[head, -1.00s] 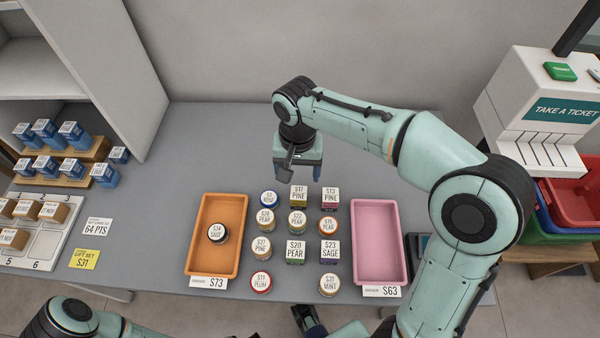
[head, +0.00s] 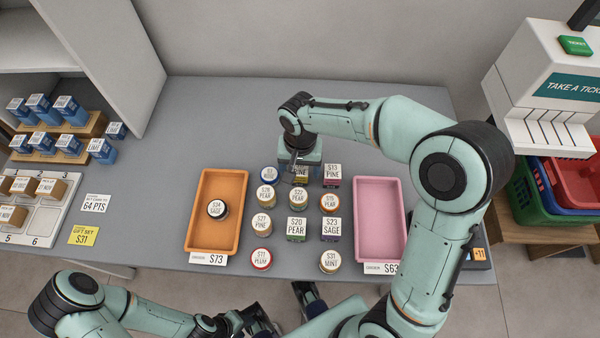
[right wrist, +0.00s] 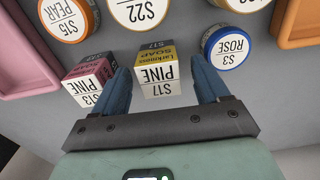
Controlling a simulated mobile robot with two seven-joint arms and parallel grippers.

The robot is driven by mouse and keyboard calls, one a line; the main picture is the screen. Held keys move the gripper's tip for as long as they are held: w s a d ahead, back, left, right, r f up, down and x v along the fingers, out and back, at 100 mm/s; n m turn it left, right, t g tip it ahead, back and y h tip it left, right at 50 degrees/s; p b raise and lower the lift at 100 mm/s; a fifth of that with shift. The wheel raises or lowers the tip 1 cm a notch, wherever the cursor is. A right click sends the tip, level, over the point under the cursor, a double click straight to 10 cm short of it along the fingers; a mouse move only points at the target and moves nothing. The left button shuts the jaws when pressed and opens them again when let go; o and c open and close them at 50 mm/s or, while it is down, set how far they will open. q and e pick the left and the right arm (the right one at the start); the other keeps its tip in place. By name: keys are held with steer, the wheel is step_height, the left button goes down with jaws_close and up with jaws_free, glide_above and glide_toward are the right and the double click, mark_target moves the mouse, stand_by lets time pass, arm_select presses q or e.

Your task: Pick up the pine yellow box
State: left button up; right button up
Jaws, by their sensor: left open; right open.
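The pine yellow box (right wrist: 156,66) is a small box with a yellow and dark top part and a white label reading "$17 PINE". In the right wrist view it stands between the two blue fingers of my right gripper (right wrist: 158,88), which is open around it with gaps on both sides. In the head view the box (head: 299,177) is mostly hidden under my right gripper (head: 300,170), at the back row of the goods. My left gripper (head: 255,322) is at the bottom edge of the head view, away from the goods, open and empty.
A pink box marked PINE (right wrist: 89,80) stands close beside one finger. A blue-lidded rose jar (right wrist: 228,47) is beside the other. More jars and boxes stand in front, between an orange tray (head: 191,225) and a pink tray (head: 395,222). The counter behind is clear.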

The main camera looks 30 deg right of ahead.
steer(key=shift+f, duration=1.4)
steer(key=c, duration=1.1)
steer(key=shift+r, duration=0.1)
